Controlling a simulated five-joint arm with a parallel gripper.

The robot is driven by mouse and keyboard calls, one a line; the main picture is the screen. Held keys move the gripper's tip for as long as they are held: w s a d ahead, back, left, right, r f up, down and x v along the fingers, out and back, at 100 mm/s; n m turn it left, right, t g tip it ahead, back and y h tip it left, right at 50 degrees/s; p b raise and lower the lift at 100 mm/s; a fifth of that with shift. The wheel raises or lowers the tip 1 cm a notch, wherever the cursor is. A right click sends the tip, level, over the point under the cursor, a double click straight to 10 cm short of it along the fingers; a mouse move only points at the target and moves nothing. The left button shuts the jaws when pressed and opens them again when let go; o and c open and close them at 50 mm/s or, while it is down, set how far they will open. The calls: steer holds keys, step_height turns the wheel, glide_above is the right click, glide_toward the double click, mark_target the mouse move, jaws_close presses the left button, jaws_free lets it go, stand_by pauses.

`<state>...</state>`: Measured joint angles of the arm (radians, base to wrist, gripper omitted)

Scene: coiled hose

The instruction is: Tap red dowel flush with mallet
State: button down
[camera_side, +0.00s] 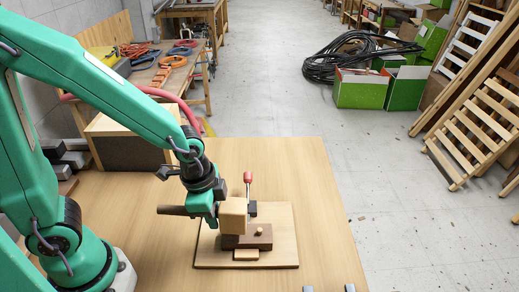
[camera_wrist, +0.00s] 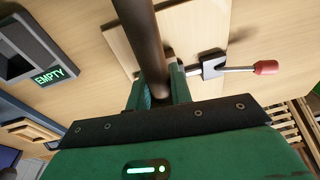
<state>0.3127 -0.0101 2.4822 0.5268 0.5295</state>
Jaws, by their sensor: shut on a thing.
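My gripper (camera_side: 208,212) is shut on the mallet's dark handle, which sticks out to the left (camera_side: 172,210). The mallet's pale wooden head (camera_side: 233,216) is at the left end of a brown block (camera_side: 262,241); I cannot tell if they touch. In the wrist view the handle (camera_wrist: 148,40) runs between my jaws (camera_wrist: 160,88); the head is not seen there. A small pale peg (camera_side: 259,232) shows on the block. I see no clearly red dowel; the red piece (camera_side: 248,177) is the grip of a clamp lever, also in the wrist view (camera_wrist: 265,67).
The block sits on a light board (camera_side: 283,257) on the wooden table (camera_side: 310,190). The metal clamp (camera_wrist: 213,64) stands close by. A dark box with an EMPTY sign (camera_wrist: 48,75) is at the left of the wrist view. The table's right side is clear.

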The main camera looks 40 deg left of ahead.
steer(key=shift+f, duration=1.25)
steer(key=shift+r, duration=1.3)
steer(key=shift+f, duration=0.15)
steer(key=shift+r, duration=0.2)
steer(key=shift+r, duration=1.95)
steer(key=shift+w, duration=0.1)
